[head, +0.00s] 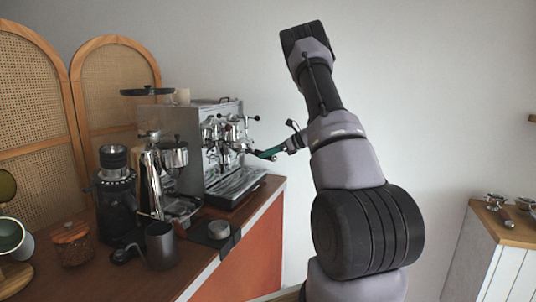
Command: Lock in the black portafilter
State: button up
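The silver espresso machine (221,150) stands on the wooden counter, its group area (229,138) facing right. My gripper (272,152) is at the machine's front right side, small and seen from the side. A dark teal bar (268,154) runs from it towards the group. I cannot tell whether this bar is a handle or part of my gripper. No black portafilter can be made out clearly; the chrome parts at the group are too small to separate. Whether the fingers are open or shut does not show.
A black grinder (115,195), a chrome grinder (172,160), a dark metal pitcher (160,245) and a lidded wooden jar (71,245) crowd the counter (90,278). Portafilters with brown handles (506,217) lie on a cabinet (500,232) at right. The floor side between is free.

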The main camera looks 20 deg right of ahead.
jog(key=shift+f, duration=0.1)
jog(key=v, duration=1)
jog(key=shift+s+d+r, duration=0.2)
jog(key=shift+d+r, duration=0.05)
jog(key=shift+r, duration=0.05)
jog(key=s+a+r+n+g+h, duration=0.2)
jog(key=s+a+r+n+g, duration=0.2)
jog(key=s+a+r+n, duration=0.9)
jog(key=s+a+r+n+t+h, duration=0.1)
jog(key=s+a+n+h, duration=0.2)
jog(key=s, duration=0.7)
jog(key=s+a+r+n+t+h, duration=0.1)
jog(key=s+a+r+n+h, duration=0.1)
jog(key=s+a+n, duration=0.4)
jog(key=shift+s+a+t+h, duration=0.3)
jog(key=shift+s+a+h, duration=0.15)
jog(key=shift+s, duration=2.1)
